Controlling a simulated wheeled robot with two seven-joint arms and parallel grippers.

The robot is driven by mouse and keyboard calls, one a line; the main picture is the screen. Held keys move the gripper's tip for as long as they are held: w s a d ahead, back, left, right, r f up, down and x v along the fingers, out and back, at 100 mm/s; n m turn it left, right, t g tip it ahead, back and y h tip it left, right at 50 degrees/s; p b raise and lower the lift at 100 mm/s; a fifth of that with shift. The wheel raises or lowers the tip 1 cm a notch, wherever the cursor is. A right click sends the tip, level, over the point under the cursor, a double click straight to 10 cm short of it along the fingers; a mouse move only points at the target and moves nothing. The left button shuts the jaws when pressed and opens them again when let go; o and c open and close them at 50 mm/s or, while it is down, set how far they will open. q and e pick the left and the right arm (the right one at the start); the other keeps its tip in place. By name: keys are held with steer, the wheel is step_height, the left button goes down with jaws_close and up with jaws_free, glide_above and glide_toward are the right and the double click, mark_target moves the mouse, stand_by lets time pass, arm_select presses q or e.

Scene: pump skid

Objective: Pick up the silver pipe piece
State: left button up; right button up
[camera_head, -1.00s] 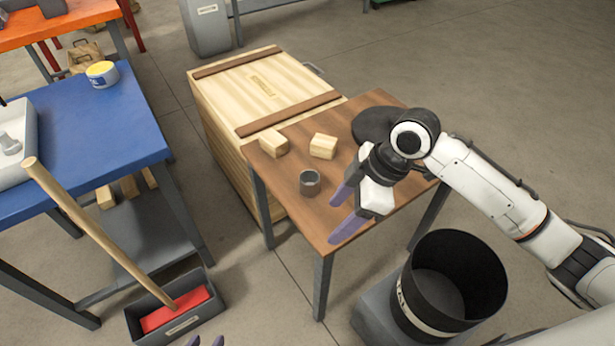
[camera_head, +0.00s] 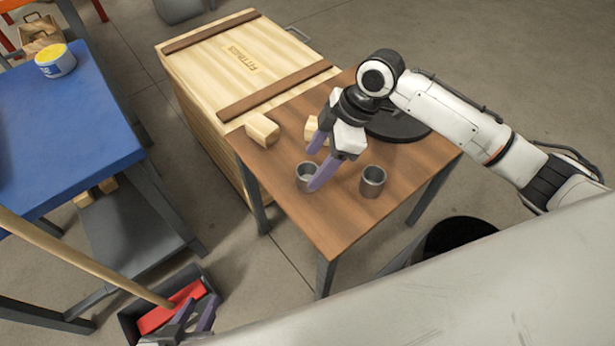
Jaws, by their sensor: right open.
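Two short silver pipe pieces stand upright on the brown wooden table. One silver pipe piece (camera_head: 303,171) is partly covered by a finger of my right gripper (camera_head: 313,169). The other silver pipe piece (camera_head: 372,182) stands to its right, clear of the fingers. My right gripper is open, its purple fingers pointing down and left at the left piece; I cannot tell whether they touch it. My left gripper (camera_head: 196,314) is at the bottom edge, over the dark bin area, its two fingers apart and nothing seen between them.
On the brown table (camera_head: 335,228) are a wooden block (camera_head: 262,130), a second block partly behind my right gripper, and a dark round object (camera_head: 402,124). A wooden crate (camera_head: 215,75) adjoins the table. A blue workbench (camera_head: 75,130) and broom handle (camera_head: 80,256) are left.

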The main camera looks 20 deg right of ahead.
mark_target(308, 172)
steer(key=b+x, duration=0.1)
steer(key=x, duration=0.3)
steer(key=shift+a+f, duration=0.15)
steer(key=shift+a, duration=0.1)
steer(key=c, duration=1.2)
step_height(308, 172, up, 10)
steer(key=p, duration=0.2)
steer(key=shift+r, duration=0.2)
